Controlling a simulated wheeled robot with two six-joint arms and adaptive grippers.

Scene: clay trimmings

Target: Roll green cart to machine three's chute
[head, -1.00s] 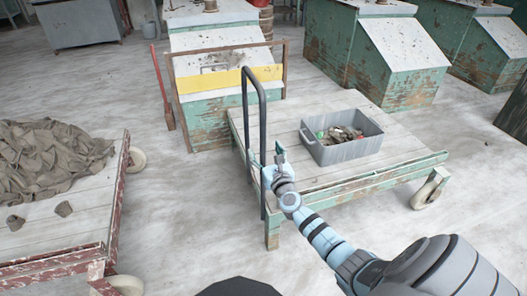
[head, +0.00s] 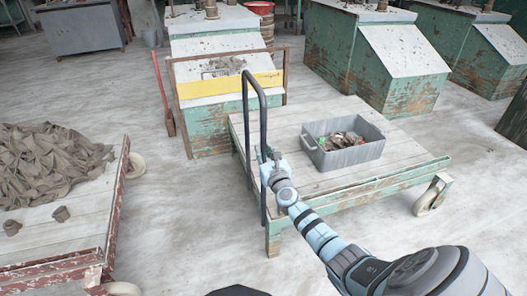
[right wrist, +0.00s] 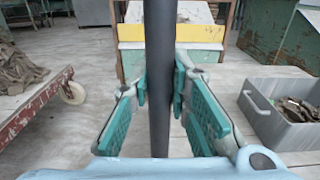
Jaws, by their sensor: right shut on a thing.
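The green cart (head: 400,172) has a plank deck, worn green edges and a dark upright handle (head: 246,105) at its left end. My right gripper (head: 271,158) is shut on the near post of that handle. In the right wrist view, the dark post (right wrist: 158,40) runs between the teal fingers (right wrist: 160,92). A grey bin (head: 345,155) of scraps sits on the cart deck. Sloped-front green machines (head: 390,68) stand behind; I read no numbers on them. My left gripper is out of view.
A machine (head: 215,125) fronted by a yellow board (head: 230,81) stands close behind the green cart. Floor (head: 165,210) is clear between the carts.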

